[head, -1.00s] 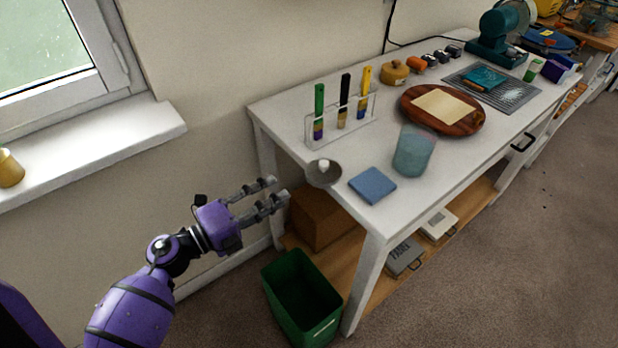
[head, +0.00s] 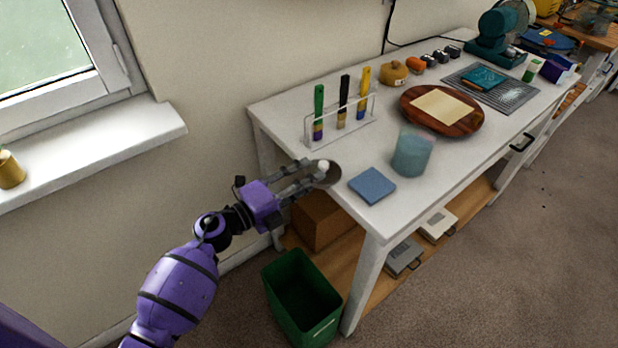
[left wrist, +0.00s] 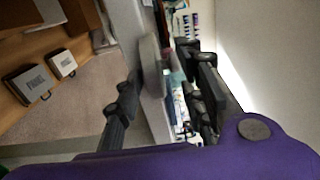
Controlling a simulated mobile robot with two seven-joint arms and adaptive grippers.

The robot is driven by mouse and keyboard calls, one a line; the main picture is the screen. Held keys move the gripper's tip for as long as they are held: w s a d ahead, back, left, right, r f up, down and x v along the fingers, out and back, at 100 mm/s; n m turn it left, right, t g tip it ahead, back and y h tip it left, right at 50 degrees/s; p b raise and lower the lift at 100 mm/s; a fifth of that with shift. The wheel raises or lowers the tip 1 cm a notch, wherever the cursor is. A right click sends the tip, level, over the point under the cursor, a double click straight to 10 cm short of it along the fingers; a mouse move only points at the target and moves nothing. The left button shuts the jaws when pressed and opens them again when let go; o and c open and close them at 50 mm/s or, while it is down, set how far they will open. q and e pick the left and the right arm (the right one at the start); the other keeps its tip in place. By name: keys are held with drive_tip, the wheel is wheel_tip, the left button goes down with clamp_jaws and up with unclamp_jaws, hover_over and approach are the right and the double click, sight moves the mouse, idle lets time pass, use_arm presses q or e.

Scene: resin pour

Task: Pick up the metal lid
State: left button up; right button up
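The metal lid (head: 331,177), a grey disc with a white knob, sits at the near left corner of the white table. My left gripper (head: 318,172) has come in from the left. Its fingertips are at the lid's left side, close to the knob, and partly cover the lid. In the left wrist view the two fingers (left wrist: 167,90) stand apart, with the grey lid (left wrist: 151,68) seen nearly edge-on between them. I cannot tell whether a finger touches it. My right gripper is in no view.
A blue square pad (head: 372,186) and a translucent bluish cup (head: 411,153) stand right of the lid. A clear rack (head: 341,127) with three coloured tools is behind it. A green bin (head: 302,300) is on the floor below. A round wooden board (head: 470,124) lies farther along.

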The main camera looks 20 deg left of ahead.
use_arm(q)
drive_tip(key=c, duration=0.4)
clamp_jaws()
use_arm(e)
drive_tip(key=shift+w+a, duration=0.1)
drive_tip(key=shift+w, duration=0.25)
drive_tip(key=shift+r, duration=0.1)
use_arm(q)
wheel_tip(320, 180, up, 3)
drive_tip(key=shift+p, duration=1.1)
drive_tip(key=shift+f, duration=0.2)
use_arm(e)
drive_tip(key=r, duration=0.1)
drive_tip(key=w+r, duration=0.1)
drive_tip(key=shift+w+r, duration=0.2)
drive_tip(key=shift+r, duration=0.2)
